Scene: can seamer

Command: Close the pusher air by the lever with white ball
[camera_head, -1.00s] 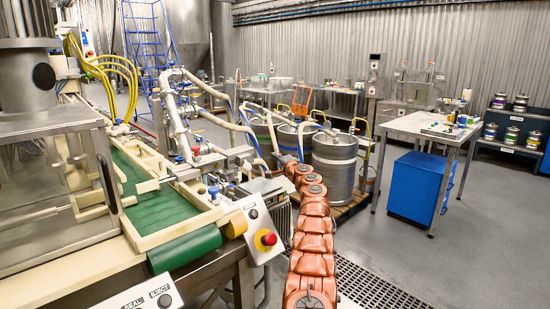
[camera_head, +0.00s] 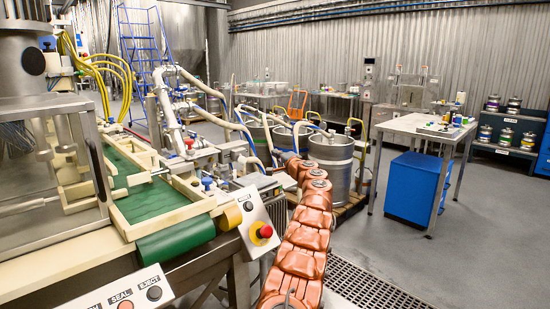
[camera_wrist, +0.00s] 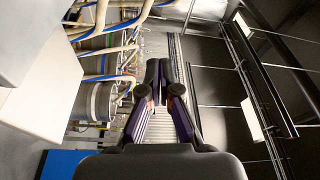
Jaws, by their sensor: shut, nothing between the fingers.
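My gripper (camera_wrist: 161,78) shows in the wrist view, its purple fingers brought together at the dark tips with nothing held. It points along the room toward the corrugated wall, clear of any lever. In the head view my orange arm reaches away from the camera, to the right of the seamer, and the gripper itself cannot be made out. The can seamer (camera_head: 85,225) stands at the left with its green conveyor belt (camera_head: 160,199). A lever with a white ball cannot be picked out in either view. A blue knob (camera_head: 207,183) and a red knob (camera_head: 188,144) show near the conveyor's far side.
A control box (camera_head: 258,222) with a red stop button sits at the conveyor's right end. A SEAL and EJECT button panel (camera_head: 135,297) is at the front. Metal kegs (camera_head: 331,153) and hoses stand beyond my arm.

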